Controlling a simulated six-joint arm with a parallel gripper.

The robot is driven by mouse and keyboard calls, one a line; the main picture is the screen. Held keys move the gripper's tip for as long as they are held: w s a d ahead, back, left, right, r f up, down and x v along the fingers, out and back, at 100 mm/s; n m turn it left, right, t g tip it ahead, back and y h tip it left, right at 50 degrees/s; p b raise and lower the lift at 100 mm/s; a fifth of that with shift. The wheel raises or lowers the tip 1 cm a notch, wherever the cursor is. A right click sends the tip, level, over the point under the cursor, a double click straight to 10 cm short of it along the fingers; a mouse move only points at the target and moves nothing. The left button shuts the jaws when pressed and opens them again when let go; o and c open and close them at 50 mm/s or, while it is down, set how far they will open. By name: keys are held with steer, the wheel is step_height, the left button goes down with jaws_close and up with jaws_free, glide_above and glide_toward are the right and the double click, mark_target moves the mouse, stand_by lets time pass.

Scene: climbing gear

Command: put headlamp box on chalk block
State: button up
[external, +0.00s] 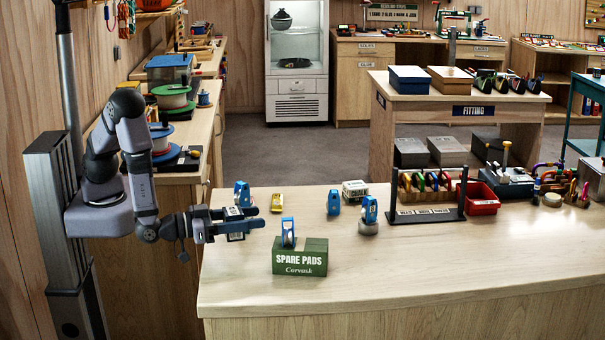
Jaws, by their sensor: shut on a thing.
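My gripper (255,217) reaches out from the left over the front table's left end. It is shut on a small dark box with a pale label, which I take to be the headlamp box (236,237). The fingers hide the middle of the box. There is a clear gap between the held box and the chalk block.
A green spare pads box (300,262) with a blue pulley-like item (288,232) stands in front of my gripper. Similar blue items (242,193), (334,202), (369,209) and a yellow item (277,202) stand nearby. A dark rack (428,215) is at right.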

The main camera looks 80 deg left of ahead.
steer(key=shift+f, duration=0.5)
steer(key=shift+f+p, duration=0.35)
steer(key=shift+f, duration=1.65)
steer(key=shift+f, duration=0.3)
steer(key=o, duration=1.2)
steer(key=shift+r, duration=0.1)
steer(key=shift+o, duration=0.2)
